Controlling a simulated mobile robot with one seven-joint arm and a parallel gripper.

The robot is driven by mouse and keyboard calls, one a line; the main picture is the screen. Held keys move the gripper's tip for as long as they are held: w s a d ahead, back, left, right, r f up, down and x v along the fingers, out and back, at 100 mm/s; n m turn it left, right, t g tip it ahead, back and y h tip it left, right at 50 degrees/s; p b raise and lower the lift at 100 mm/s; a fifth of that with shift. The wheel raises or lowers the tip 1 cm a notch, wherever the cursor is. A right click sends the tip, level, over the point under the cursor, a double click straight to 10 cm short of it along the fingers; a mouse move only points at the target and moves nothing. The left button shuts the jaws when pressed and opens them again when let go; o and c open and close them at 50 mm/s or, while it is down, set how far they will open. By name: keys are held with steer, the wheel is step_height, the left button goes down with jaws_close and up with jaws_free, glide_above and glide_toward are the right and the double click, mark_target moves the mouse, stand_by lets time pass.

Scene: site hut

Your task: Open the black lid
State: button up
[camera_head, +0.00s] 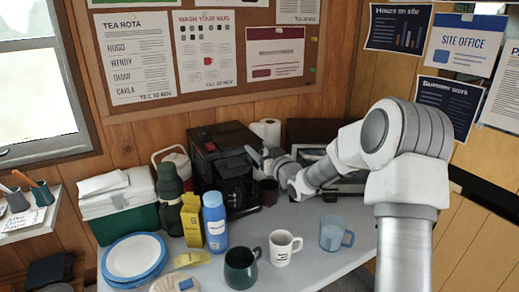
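A black coffee maker (222,143) stands at the back of the table, with a dark glass jug (238,190) in its front. Its flat black top looks like the lid and appears closed; I cannot make out a lid edge or hinge. My gripper (259,155) is at the right front of the coffee maker, about level with its upper body. The fingers are small and dark against the machine, so I cannot tell whether they touch it or how far apart they are. My forearm reaches in from the right.
Behind my arm is a dark oven-like box (345,182). In front are a blue bottle (214,222), yellow carton (191,220), green mug (241,268), white mug (284,247) and blue cup (335,234). A green cooler (121,207) stands left.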

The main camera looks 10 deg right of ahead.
jaws_close()
steer(key=shift+r, duration=0.15)
